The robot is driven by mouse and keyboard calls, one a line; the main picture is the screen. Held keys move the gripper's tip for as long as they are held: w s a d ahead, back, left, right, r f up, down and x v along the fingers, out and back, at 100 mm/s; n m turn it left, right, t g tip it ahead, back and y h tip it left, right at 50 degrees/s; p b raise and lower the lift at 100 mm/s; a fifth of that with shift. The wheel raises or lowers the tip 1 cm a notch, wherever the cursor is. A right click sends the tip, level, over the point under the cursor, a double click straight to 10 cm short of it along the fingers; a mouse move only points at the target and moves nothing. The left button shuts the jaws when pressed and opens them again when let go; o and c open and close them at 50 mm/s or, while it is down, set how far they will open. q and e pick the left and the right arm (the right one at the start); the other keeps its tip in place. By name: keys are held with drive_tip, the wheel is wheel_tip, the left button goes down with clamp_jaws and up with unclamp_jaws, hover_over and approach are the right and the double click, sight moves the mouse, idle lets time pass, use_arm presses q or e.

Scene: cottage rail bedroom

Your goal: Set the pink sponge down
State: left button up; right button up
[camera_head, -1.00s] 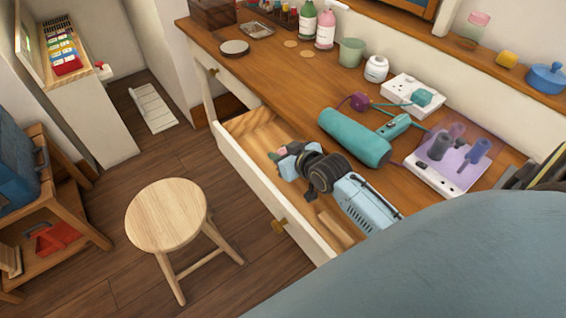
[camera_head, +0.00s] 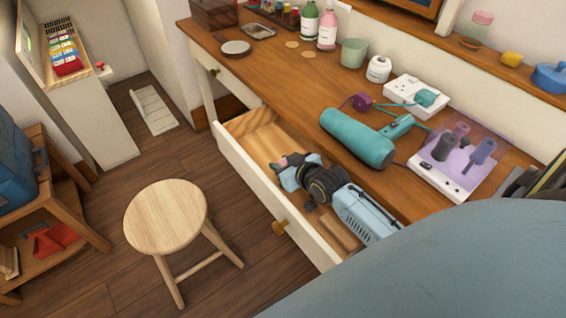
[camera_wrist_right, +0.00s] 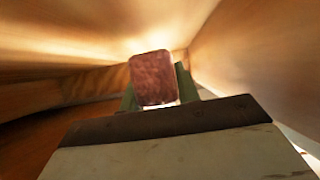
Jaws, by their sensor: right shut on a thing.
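The pink sponge (camera_wrist_right: 153,78) shows in the right wrist view as a dull reddish block between two greenish fingers. My right gripper (camera_wrist_right: 157,90) is shut on it. In the head view my right gripper (camera_head: 284,168) reaches down into the open drawer (camera_head: 245,170). Only a small pink bit of the sponge (camera_head: 281,161) shows there at the gripper's tip. The drawer's wooden walls surround the sponge in the wrist view. I cannot tell whether the sponge touches the drawer bottom. My left gripper is not in view.
The wooden desk top (camera_head: 290,85) lies beside the drawer. A teal hair dryer (camera_head: 357,138) and a white power strip (camera_head: 440,175) with plugs lie near my arm. A round stool (camera_head: 166,217) stands before the drawer. The drawer's far-left end looks empty.

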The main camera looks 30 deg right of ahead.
drive_tip(key=shift+f, duration=0.45)
drive_tip(key=o, duration=0.9)
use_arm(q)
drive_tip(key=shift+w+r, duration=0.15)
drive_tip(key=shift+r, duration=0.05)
use_arm(e)
drive_tip(key=shift+o, duration=0.2)
drive_tip(key=shift+r, duration=0.1)
drive_tip(key=shift+r, duration=0.25)
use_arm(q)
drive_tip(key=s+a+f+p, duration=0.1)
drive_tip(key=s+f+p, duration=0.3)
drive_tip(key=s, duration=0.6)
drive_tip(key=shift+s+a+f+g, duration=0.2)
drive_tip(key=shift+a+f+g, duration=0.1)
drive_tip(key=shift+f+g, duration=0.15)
use_arm(e)
drive_tip(key=a+v, duration=0.1)
drive_tip(key=v, duration=1.1)
drive_tip(key=shift+d+r, duration=0.25)
drive_tip(key=shift+d, duration=0.2)
